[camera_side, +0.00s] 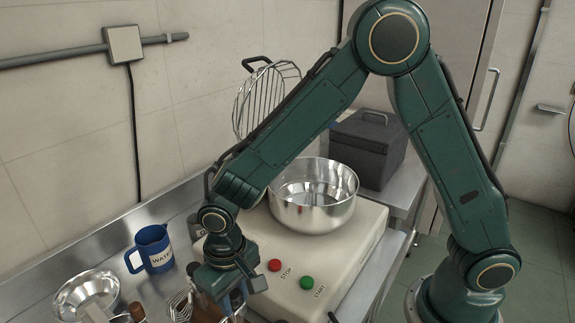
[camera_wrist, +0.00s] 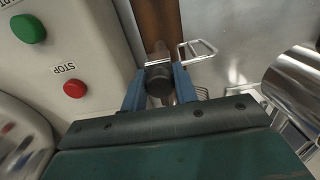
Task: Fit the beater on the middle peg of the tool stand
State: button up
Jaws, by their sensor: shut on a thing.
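My gripper (camera_wrist: 160,88) is shut on a dark round hub, which I take to be the top of the beater (camera_wrist: 158,80). A bent wire loop at the right of the hub in the wrist view seems to belong to it. In the side view my gripper (camera_side: 236,298) points down at the front of the counter, left of the mixer's buttons, and the beater is mostly hidden. A brown wooden strip (camera_wrist: 157,20), likely the tool stand, lies beyond the hub beside the mixer base. I cannot make out its middle peg or whether the beater touches it.
The mixer base (camera_side: 365,235) carries a steel bowl (camera_side: 313,198) and red and green buttons. A blue mug (camera_side: 152,248), a small steel bowl (camera_side: 87,292) and a whisk (camera_side: 180,304) stand left of my gripper. A grey box (camera_side: 370,145) sits behind.

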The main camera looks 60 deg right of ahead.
jog(key=o, duration=1.2)
jog(key=shift+c, duration=0.2)
notch_tip(320, 180, up, 14)
jog(key=shift+f, duration=0.1)
dwell(0.4)
